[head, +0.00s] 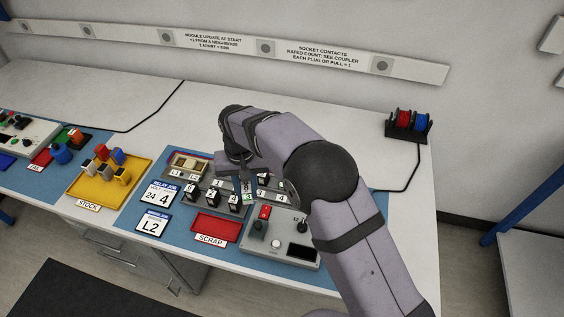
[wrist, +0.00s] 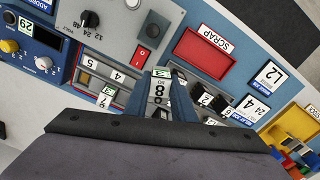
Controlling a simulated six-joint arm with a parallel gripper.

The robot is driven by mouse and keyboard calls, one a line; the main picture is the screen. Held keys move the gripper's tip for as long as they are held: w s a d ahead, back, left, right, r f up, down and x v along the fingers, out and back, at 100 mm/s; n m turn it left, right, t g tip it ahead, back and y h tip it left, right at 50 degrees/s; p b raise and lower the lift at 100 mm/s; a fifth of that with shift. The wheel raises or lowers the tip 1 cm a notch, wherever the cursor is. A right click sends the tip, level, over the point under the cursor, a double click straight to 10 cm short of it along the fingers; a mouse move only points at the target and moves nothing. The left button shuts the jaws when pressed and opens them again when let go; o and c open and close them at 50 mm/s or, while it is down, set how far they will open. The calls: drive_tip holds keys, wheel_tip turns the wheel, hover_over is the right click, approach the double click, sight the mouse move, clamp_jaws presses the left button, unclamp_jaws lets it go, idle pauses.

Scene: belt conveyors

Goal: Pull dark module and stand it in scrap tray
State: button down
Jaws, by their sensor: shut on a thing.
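My gripper (head: 244,186) reaches down over the module board in the head view. In the wrist view its two blue fingers (wrist: 160,88) are shut on a module (wrist: 158,90) with white number labels on top. The fingers and arm hide most of this module, so I cannot tell its body colour or whether it is seated or lifted. Several black modules with white labels (head: 208,197) stand in the board's row to the left. The red scrap tray (head: 230,237) lies in front of the board and looks empty; it also shows in the wrist view (wrist: 182,47).
A grey control box (head: 300,255) with a red switch and a knob stands right of the scrap tray. Job cards (head: 151,223) lie to the left. The yellow stock tray (head: 80,197) holds several coloured modules. The back of the white bench is mostly clear.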

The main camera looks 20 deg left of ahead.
drive_tip(key=s+a+m+p, duration=0.3)
drive_tip(key=s+a, duration=0.4)
drive_tip(key=a, duration=0.5)
drive_tip(key=shift+a+f+m, duration=0.25)
drive_tip(key=shift+f+m, duration=0.15)
drive_tip(key=shift+m, duration=0.2)
drive_tip(key=shift+f, duration=0.25)
drive_tip(key=shift+f+b, duration=2.45)
drive_tip(key=shift+f, duration=1.15)
drive_tip(key=shift+f+b, duration=0.4)
drive_tip(key=shift+b, duration=0.15)
